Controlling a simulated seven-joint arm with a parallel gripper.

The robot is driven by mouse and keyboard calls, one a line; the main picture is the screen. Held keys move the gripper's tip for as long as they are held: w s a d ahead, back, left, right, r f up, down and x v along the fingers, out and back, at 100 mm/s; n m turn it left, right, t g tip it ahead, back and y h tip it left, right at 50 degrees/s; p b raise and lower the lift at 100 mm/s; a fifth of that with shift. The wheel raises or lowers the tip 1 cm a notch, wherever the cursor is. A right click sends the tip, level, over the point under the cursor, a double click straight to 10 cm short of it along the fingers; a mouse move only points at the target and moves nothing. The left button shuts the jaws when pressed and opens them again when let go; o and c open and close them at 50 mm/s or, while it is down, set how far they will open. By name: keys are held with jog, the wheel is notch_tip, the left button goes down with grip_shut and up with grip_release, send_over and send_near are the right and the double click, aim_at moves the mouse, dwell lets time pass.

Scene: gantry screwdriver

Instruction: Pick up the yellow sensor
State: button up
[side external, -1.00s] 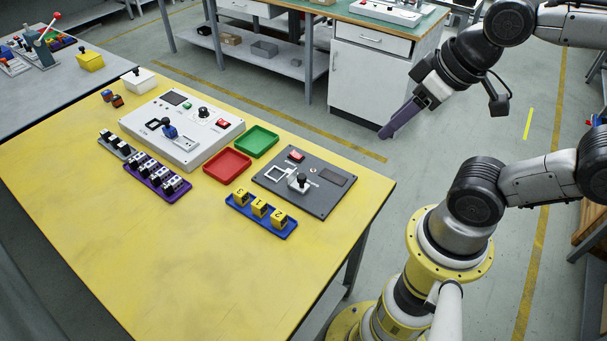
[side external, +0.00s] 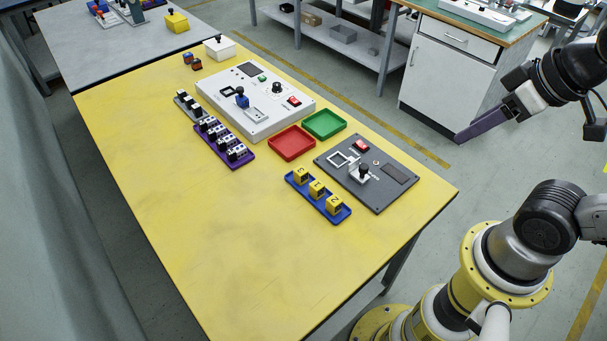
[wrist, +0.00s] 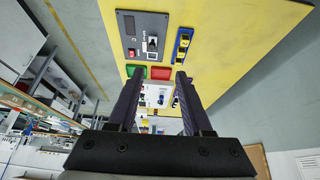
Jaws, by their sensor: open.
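Three small yellow cubes with dark markings, the yellow sensors, stand in a row in a blue tray (side external: 344,217) on the yellow table. They are a far cube (side external: 301,175), a middle cube (side external: 317,189) and a near cube (side external: 333,204). The blue tray also shows in the wrist view (wrist: 177,52), where the cubes are too small to tell apart. My gripper (side external: 461,138) is off the table's right side, above the floor and apart from the tray. In the wrist view my gripper (wrist: 159,74) is open, with nothing between its two dark fingers.
A grey panel (side external: 399,199) lies beside the blue tray. Red (side external: 292,143) and green (side external: 324,125) trays, a white control box (side external: 268,127) and a purple tray (side external: 247,160) with several parts stand farther back. The table's near left (side external: 210,240) is clear.

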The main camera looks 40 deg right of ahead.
dwell(0.4)
jog(key=o, duration=0.4)
jog(key=shift+c, duration=0.2)
